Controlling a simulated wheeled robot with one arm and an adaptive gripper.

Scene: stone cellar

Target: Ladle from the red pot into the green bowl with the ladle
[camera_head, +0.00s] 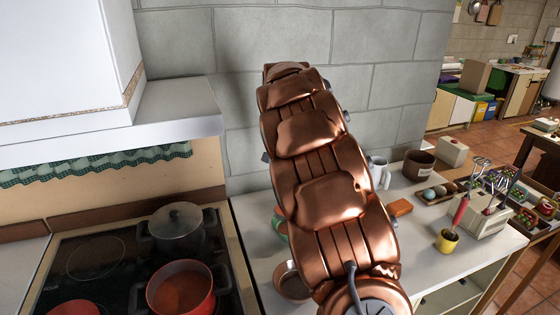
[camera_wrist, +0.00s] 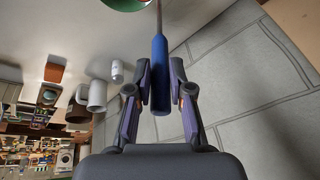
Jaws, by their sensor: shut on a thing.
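The red pot (camera_head: 207,298) stands on the stove in the head view, with reddish-orange contents. A green bowl, only a sliver of which shows at the left edge of my arm (camera_head: 281,226), is on the counter. A green rounded edge, likely the bowl, also shows at the top of the wrist view (camera_wrist: 122,4). My gripper (camera_wrist: 161,86) is shut on the blue handle of the ladle (camera_wrist: 160,62); its thin shaft runs out of the top of the wrist view. The ladle's scoop is out of sight. My arm hides the gripper in the head view.
A grey lidded pot (camera_head: 177,233) stands behind the red pot. A small bowl (camera_head: 292,284) sits on the counter beside my arm. A white mug (camera_head: 379,172), an orange block (camera_head: 400,207), a yellow cup (camera_head: 447,241) and a utensil holder (camera_head: 484,216) stand to the right. A hood (camera_head: 110,120) overhangs the stove.

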